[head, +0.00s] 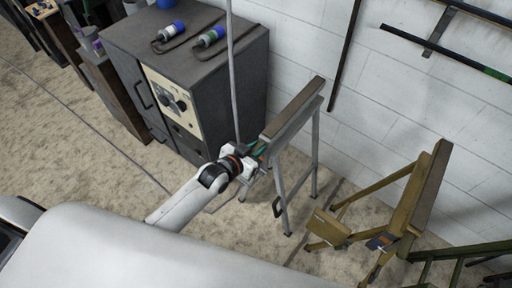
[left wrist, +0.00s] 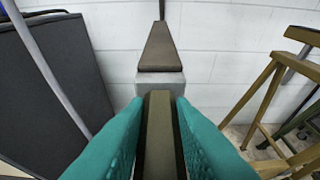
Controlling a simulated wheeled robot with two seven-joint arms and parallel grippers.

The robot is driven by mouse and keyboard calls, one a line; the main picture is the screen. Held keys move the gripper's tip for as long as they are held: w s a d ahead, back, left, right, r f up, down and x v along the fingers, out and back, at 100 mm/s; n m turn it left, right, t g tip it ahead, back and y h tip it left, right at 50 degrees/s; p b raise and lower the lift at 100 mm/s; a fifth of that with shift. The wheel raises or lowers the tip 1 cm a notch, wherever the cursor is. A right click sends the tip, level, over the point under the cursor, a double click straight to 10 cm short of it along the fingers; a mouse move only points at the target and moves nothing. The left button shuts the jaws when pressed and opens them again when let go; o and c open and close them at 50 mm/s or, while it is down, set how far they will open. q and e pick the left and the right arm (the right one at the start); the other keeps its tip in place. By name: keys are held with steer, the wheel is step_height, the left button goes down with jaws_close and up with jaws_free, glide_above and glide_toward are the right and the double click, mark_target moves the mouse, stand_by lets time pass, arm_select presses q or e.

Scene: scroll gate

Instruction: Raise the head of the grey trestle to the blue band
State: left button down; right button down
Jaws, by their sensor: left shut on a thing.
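The grey trestle (head: 313,155) stands by the white wall, its brown-topped head (head: 293,107) level and running away from me. In the left wrist view the head (left wrist: 160,48) stretches ahead. My left gripper (head: 258,150) is at the near end of the head. In the left wrist view its teal fingers (left wrist: 160,135) are shut on a brown bar at that end, one finger on each side. I cannot make out a blue band on the trestle; my gripper and the head hide part of its post. My right gripper is not in view.
A dark grey cabinet (head: 185,60) with two blue-ended plugs on top stands left of the trestle. A thin pole (head: 232,70) rises beside my gripper. A yellow trestle (head: 415,195) stands to the right. Bare floor (head: 90,195) lies at the left.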

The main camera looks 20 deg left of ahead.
arm_select(q)
steer(key=shift+w+r, duration=0.25)
steer(key=shift+r, duration=0.3)
steer(key=c, duration=1.4)
jaws_free()
steer(key=shift+c, duration=0.2)
steer(key=shift+o, duration=1)
steer(key=shift+s+f, duration=0.1)
steer(key=shift+s, duration=0.05)
steer(key=shift+f, duration=0.1)
steer(key=shift+s, duration=0.1)
steer(key=b+v, duration=0.1)
steer(key=v, duration=1.1)
steer(key=shift+f, duration=0.1)
